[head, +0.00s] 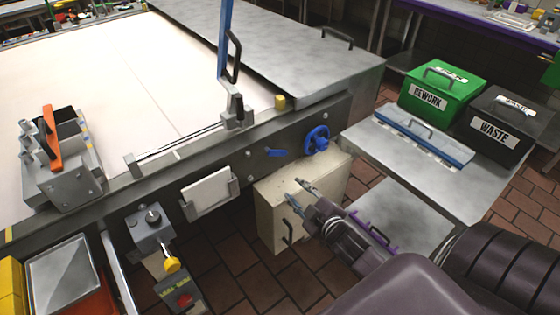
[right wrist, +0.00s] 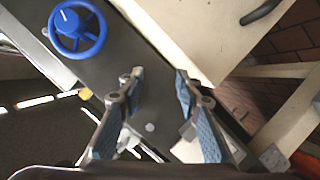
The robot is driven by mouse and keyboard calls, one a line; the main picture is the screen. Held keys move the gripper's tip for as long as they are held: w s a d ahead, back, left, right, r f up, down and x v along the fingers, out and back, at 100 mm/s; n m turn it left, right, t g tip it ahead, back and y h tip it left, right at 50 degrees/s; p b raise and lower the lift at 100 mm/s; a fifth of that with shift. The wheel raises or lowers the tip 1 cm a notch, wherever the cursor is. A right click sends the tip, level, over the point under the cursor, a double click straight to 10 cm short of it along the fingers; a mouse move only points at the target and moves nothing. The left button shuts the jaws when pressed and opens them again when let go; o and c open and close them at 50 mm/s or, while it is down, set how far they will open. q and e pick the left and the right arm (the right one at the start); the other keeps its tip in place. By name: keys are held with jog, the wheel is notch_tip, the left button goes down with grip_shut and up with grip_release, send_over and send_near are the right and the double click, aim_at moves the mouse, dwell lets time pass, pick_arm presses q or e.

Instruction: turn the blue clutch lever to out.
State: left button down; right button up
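The blue clutch lever (head: 277,152) is a short flat handle on the dark front rail of the machine, pointing roughly sideways, left of the blue handwheel (head: 316,140). I cannot read any in or out mark beside it. My right gripper (head: 297,190) is open and empty, below and to the right of the lever, apart from it, in front of the beige box. In the right wrist view, the right gripper (right wrist: 158,76) shows its two fingers spread with nothing between them. The handwheel (right wrist: 78,28) is at upper left there; I cannot make out the lever. My left gripper is out of view.
A beige box (head: 270,205) with a dark handle stands under the rail. A white plate in a holder (head: 208,190) and a yellow-knobbed unit (head: 170,264) are to the left. Green rework (head: 427,112) and black waste (head: 490,137) bins stand at right.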

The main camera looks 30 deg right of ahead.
aim_at(283, 154)
jog(key=shift+w+d+r+n+t+y+p, duration=0.1)
jog(key=shift+w+d+r+n+t+y, duration=0.55)
jog(key=shift+w, duration=1.15)
jog(key=shift+w+d+r+n+t+y+p, duration=0.1)
jog(key=shift+w+d+r+n+t+y, duration=0.25)
jog(key=shift+w+r+n+t, duration=0.75)
jog(key=shift+w+d+r+n+t+y+p, duration=0.2)
jog(key=shift+w+d+r+n+y, duration=0.55)
jog(key=shift+w, duration=1.7)
jog(key=shift+a+f+h, duration=0.25)
jog(key=shift+f, duration=0.05)
jog(key=shift+c, duration=0.3)
grip_shut()
